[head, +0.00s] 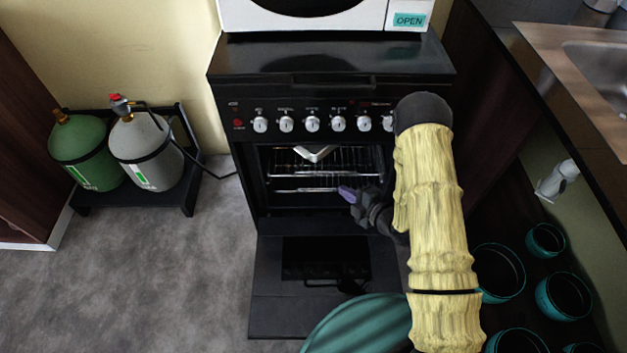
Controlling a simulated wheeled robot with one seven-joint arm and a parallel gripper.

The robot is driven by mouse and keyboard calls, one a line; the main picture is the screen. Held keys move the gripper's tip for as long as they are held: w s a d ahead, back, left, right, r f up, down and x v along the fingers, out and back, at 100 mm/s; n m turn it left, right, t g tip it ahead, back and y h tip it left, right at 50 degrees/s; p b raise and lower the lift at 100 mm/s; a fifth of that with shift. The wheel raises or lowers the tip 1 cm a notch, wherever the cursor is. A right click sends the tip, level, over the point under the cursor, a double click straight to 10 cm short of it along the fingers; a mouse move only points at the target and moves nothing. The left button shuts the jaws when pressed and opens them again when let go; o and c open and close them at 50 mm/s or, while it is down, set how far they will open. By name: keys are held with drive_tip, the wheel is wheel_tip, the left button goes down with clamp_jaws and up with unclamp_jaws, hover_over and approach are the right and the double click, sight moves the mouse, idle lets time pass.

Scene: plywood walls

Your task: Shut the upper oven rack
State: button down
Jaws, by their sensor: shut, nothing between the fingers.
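The black oven (243,175) stands in the middle of the head view with its door (270,312) folded down open. Inside, the upper rack (345,172) is a wire shelf with a light metal piece (314,153) on it. A second rack edge (300,190) shows below it. How far the upper rack sticks out is hard to tell. My gripper (347,192) is shut and empty, at the right side of the oven opening, near the front of the racks. Whether it touches a rack cannot be told. My arm hides the oven's right side.
A microwave (345,18) sits on top of the stove. Green (82,150) and grey (147,150) gas cylinders stand on a low black stand at the left. Several teal-rimmed pots (565,297) are at the right, below the sink counter. The floor at the left is clear.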

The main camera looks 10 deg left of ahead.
drive_tip(key=s, duration=0.1)
drive_tip(key=s+a+f+n+y, duration=0.1)
drive_tip(key=s+f+n+y, duration=0.1)
drive_tip(key=shift+s+a, duration=0.25)
drive_tip(key=shift+s, duration=0.05)
drive_tip(key=shift+a, duration=0.1)
drive_tip(key=b, duration=0.2)
approach(304, 173)
drive_tip(key=a, duration=0.4)
drive_tip(key=w, duration=0.2)
drive_tip(key=w+a+f, duration=0.1)
drive_tip(key=shift+b, duration=0.35)
